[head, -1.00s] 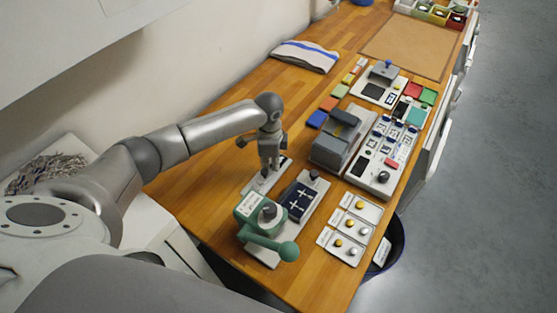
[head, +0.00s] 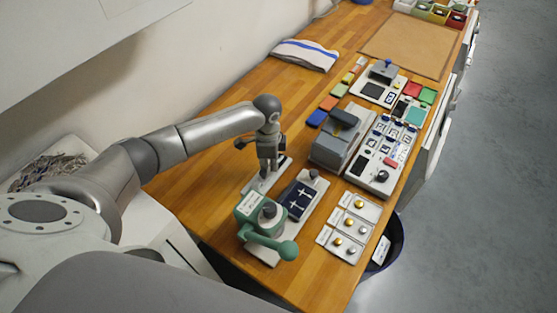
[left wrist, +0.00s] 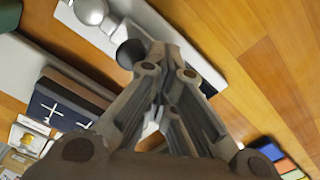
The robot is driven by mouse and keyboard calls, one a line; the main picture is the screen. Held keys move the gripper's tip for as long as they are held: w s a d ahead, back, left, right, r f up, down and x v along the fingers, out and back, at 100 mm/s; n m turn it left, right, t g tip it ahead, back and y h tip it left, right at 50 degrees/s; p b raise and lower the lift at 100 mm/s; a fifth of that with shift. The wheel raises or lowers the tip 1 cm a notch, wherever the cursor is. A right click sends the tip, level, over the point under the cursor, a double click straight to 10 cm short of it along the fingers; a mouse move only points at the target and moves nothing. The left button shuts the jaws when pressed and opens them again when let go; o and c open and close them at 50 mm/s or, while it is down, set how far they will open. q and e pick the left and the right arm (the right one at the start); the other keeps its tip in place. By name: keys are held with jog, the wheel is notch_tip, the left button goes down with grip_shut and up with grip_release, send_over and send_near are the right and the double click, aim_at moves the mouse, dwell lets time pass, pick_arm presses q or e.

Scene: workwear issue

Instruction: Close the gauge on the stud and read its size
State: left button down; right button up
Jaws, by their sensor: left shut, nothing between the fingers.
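My left gripper (head: 267,170) points down over a narrow white plate (head: 258,187) on the wooden bench, which I take to be the gauge. In the left wrist view its fingers (left wrist: 168,55) are shut with nothing between them, over the plate (left wrist: 205,68). A black knob (left wrist: 130,53) sits beside the fingertips; I cannot tell whether they touch it. A shiny silver ball-shaped part (left wrist: 92,10), perhaps the stud, lies further along the plate. My gripper hides part of the plate in the head view, and no size reading is legible. My right gripper is not in view.
A green lever press (head: 262,222) and a dark pad with white crosses (head: 299,199) stand close by. Cards with gold and silver domes (head: 349,232), a grey machine (head: 338,137) and a button panel (head: 381,165) lie to the right. A folded cloth (head: 305,55) lies behind.

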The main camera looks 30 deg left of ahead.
pick_arm(q)
jog(key=shift+w, duration=0.15)
jog(key=shift+w+d, duration=0.1)
jog(key=shift+w, duration=0.3)
notch_tip(320, 180, up, 3)
jog(key=p, duration=0.3)
jog(key=shift+r, duration=2.55)
